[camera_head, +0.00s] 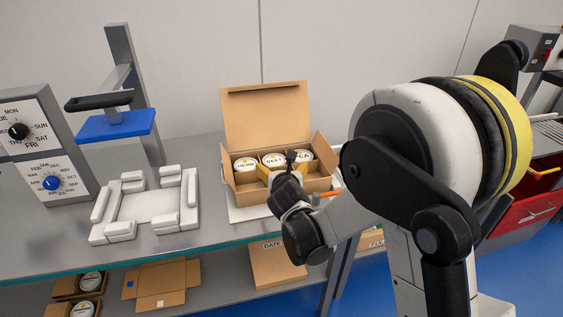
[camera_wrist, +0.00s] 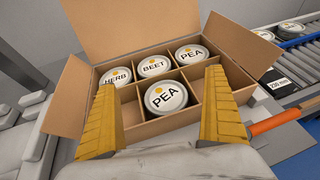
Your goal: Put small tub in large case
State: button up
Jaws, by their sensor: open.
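The large case is an open cardboard box (camera_head: 249,201) with its lid raised, standing on the bench; its inside dividers show in the wrist view (camera_wrist: 127,97). Its back row holds a HERB tub (camera_wrist: 117,77), a BEET tub (camera_wrist: 153,66) and a PEA tub (camera_wrist: 191,53). A second small PEA tub (camera_wrist: 167,97) is in the front middle compartment; I cannot tell whether it touches the bottom. My gripper (camera_wrist: 157,76) is open, its yellow fingers apart on either side of this tub, not touching it. In the head view my gripper (camera_head: 282,172) hides the front of the case.
A white fixture tray (camera_head: 150,205) sits left of the case, near a blue-plated press (camera_head: 112,127) and a dial panel (camera_head: 40,150). The lower shelf holds cartons and tubs (camera_head: 88,282). A roller conveyor (camera_wrist: 290,72) with tubs runs at the right.

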jog(key=s+d+r+m+g+h+p, duration=0.1)
jog(key=s+d+r+m+g, duration=0.1)
jog(key=s+d+r+m, duration=0.5)
jog(key=s+d+r+m+g+h, duration=0.1)
jog(key=s+d+r+m+g, duration=0.15)
jog(key=s+d+m, duration=0.8)
jog(key=s+d+m+g, duration=0.2)
jog(key=s+d+m, duration=0.1)
jog(key=s+m, duration=1.3)
jog(key=m, duration=0.3)
jog(key=shift+s+y, duration=0.2)
jog(key=shift+y, duration=0.2)
jog(key=shift+d+f+m, duration=0.1)
jog(key=shift+m, duration=0.15)
